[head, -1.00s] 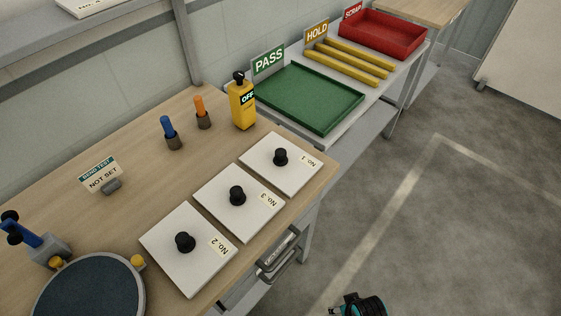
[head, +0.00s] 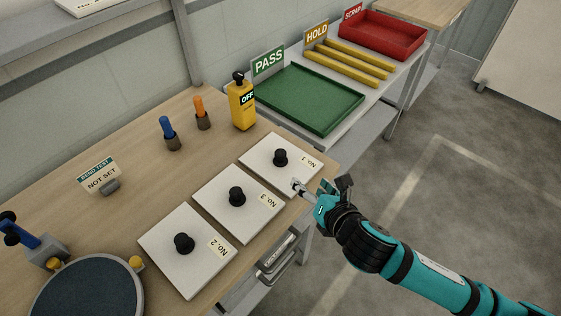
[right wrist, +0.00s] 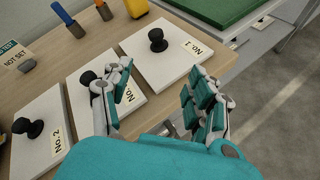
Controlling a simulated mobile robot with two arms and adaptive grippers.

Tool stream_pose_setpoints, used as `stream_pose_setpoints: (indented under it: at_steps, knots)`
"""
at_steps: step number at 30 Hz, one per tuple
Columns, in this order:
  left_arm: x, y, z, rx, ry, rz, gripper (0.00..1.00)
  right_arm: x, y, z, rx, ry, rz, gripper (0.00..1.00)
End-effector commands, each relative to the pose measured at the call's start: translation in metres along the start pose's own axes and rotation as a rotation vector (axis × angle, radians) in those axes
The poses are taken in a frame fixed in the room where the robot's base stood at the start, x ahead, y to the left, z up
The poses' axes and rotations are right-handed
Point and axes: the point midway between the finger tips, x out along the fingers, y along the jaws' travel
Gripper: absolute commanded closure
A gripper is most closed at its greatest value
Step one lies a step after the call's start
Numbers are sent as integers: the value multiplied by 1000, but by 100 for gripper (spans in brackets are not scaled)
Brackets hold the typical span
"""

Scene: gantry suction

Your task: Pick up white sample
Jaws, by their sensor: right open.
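Three white square samples with black knobs lie in a row on the wooden bench: No. 1 (head: 262,165), No. 3 (head: 222,209) and No. 2 (head: 172,262). They also show in the right wrist view as No. 1 (right wrist: 170,72), No. 3 (right wrist: 85,88) and No. 2 (right wrist: 38,118). My right gripper (head: 303,190) is at the bench's front edge, by the near edges of No. 1 and No. 3. In the right wrist view its fingers (right wrist: 162,92) are spread apart with nothing between them. My left gripper is not in view.
A yellow OFF device (head: 242,110) and blue (head: 171,138) and orange (head: 202,115) tools stand behind the samples. A round dark plate (head: 88,290) is at front left. Green PASS tray (head: 310,97), yellow HOLD bars (head: 345,62) and red SCRAP bin (head: 385,38) are on the side table.

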Motion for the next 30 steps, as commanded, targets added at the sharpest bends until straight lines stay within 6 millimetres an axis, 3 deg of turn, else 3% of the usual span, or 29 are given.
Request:
stream_pose_setpoints:
  at_steps: [3, 8, 13, 24, 30]
  knots:
    - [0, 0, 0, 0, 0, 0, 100, 7, 2, 8, -340, -31, 54, 41]
    - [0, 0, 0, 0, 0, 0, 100, 12, 3, 10, -553, -50, 85, 41]
    - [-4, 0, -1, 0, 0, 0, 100, 32, 6, 11, -580, -52, 89, 41]
    - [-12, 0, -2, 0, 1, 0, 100, 108, 14, 13, -574, -52, 89, 41]
    - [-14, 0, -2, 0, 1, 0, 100, 130, 15, 13, -574, -51, 88, 41]
